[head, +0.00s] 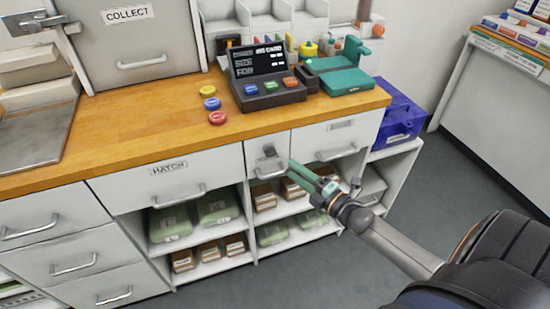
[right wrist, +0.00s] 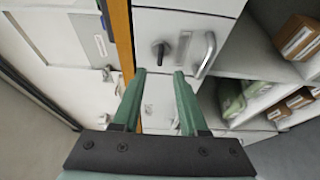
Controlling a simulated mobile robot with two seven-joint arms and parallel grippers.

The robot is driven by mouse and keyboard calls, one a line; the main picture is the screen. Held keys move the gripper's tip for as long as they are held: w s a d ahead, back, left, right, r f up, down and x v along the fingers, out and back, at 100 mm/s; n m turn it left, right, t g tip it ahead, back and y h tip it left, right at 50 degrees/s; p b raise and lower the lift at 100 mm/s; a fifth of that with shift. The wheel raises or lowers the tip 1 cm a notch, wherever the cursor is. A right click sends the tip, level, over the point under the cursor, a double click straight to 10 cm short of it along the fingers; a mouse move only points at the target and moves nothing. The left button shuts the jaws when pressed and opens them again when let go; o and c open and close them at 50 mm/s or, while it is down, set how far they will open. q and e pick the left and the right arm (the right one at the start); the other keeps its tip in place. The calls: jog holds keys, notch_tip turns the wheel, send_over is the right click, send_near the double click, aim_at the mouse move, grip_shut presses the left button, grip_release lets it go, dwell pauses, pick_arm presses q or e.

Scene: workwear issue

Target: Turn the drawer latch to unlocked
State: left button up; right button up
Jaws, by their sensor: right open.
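The drawer latch (head: 269,151) is a small dark knob on the front of the narrow white drawer (head: 258,160), above that drawer's bar handle (head: 270,174). In the right wrist view the latch (right wrist: 159,50) stands just beyond my fingertips, beside a grey plate (right wrist: 183,47). My right gripper (head: 304,173) has green fingers and is in front of the drawer, to the lower right of the latch in the head view. In the right wrist view my right gripper (right wrist: 160,74) is open and empty, its fingers apart. It appears not to touch the latch. My left gripper is not in view.
A wooden counter (head: 150,126) runs above the drawers, bearing a dark terminal (head: 265,75), a teal device (head: 347,80) and coloured discs. Open shelves with green packs (head: 218,207) and brown boxes lie below. A blue crate (head: 397,120) stands right; open floor lies in front.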

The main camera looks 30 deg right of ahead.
aim_at(273, 156)
jog(key=w, duration=0.2)
jog(key=w+a, duration=0.1)
jog(key=w, duration=0.4)
jog(key=shift+w+a, duration=0.15)
jog(key=shift+w, duration=0.1)
grip_shut()
dwell(0.4)
